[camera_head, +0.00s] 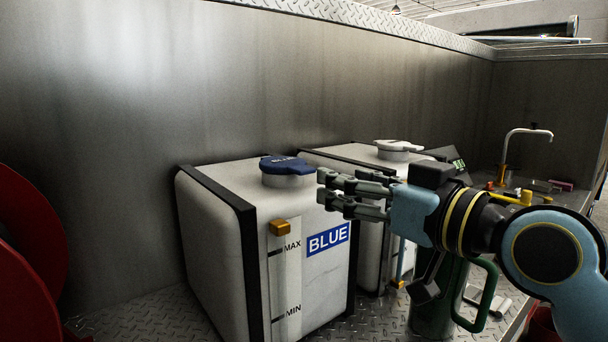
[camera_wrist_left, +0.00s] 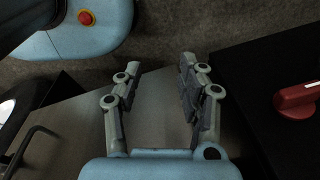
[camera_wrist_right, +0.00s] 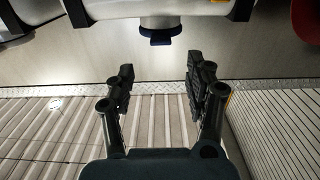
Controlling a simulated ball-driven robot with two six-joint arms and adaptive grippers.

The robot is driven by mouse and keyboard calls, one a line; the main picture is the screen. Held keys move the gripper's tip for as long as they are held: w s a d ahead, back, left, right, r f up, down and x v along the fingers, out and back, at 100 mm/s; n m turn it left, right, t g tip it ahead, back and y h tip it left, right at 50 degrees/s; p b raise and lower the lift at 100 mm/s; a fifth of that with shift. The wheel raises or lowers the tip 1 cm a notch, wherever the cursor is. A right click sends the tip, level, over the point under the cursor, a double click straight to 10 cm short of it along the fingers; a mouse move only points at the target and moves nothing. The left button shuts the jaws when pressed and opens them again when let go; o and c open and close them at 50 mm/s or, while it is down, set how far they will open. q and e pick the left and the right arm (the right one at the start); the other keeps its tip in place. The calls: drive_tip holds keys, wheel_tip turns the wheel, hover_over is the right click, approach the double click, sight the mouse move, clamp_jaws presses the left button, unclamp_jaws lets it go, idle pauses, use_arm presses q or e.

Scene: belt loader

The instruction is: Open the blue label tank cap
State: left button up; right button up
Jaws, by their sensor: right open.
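The white tank (camera_head: 215,215) with the BLUE label (camera_head: 328,239) stands against the metal wall, left of centre in the head view. Its dark blue cap (camera_head: 287,165) sits on the neck on top. The cap also shows at the top of the right wrist view (camera_wrist_right: 160,39), ahead of the fingers. My right gripper (camera_head: 321,186) is open and empty, just right of the cap and apart from it, its fingers pointing left. My left gripper (camera_wrist_left: 161,65) is open and empty in the left wrist view. It is out of the head view.
A second white tank with a white cap (camera_head: 398,146) stands behind my right gripper. A green jug (camera_head: 436,303) is below my right wrist. A red reel (camera_head: 30,250) fills the left edge. A tap (camera_head: 522,136) stands at the right.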

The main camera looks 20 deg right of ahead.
sight(309, 171)
drive_tip(key=p+x, duration=0.1)
drive_tip(key=x, duration=0.9)
drive_tip(key=shift+w+a+p, duration=0.1)
drive_tip(key=shift+p, duration=0.2)
drive_tip(key=shift+f, duration=0.1)
clamp_jaws()
